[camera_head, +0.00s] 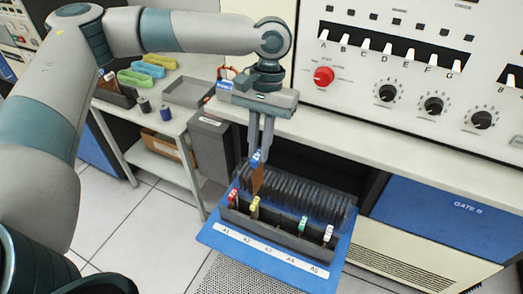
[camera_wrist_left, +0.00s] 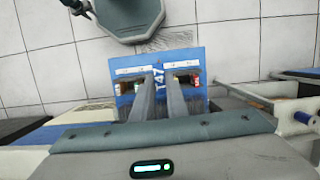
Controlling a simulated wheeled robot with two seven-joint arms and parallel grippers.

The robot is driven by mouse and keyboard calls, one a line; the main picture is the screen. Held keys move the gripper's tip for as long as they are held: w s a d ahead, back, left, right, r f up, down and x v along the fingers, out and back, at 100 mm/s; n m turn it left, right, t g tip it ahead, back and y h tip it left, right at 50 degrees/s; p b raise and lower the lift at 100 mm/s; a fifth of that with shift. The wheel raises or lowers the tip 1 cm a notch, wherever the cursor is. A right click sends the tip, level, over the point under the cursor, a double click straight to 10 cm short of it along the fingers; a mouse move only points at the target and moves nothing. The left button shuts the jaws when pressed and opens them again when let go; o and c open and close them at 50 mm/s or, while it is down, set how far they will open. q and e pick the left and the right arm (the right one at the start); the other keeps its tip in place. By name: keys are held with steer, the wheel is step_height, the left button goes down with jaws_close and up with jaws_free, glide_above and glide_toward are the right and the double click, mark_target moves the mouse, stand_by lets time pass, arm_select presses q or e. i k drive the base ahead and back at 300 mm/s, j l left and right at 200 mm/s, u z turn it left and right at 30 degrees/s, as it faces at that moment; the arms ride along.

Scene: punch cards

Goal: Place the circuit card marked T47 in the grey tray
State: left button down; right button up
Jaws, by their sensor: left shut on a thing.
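My left gripper (camera_head: 257,152) is shut on the circuit card (camera_head: 258,182), a brown board with a blue tab, held upright at the card rack (camera_head: 290,243). The grey tray (camera_head: 190,104) lies on the side bench to the left and looks empty. My right gripper is not in view.
The rack stands on a pulled-out blue drawer (camera_head: 222,239) labelled A1 to A5, with red, yellow, green and white tabs. A control panel (camera_head: 400,60) rises behind.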

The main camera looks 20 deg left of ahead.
mark_target(191, 95)
steer(key=i+j+u, duration=0.1)
steer(key=j+u, duration=0.2)
steer(key=i+j+u, duration=0.15)
steer(key=j+u, duration=0.15)
steer(key=j, duration=0.15)
steer(key=i+j+u, duration=0.15)
steer(key=j+u, duration=0.15)
steer(key=i+j+z, duration=0.15)
steer(key=i+j, duration=0.2)
steer(key=i+j+z, duration=0.15)
steer(key=j+z, duration=0.25)
steer(key=i+j+z, duration=0.1)
steer(key=j+z, duration=0.2)
steer(key=z, duration=0.15)
steer(key=j+z, duration=0.4)
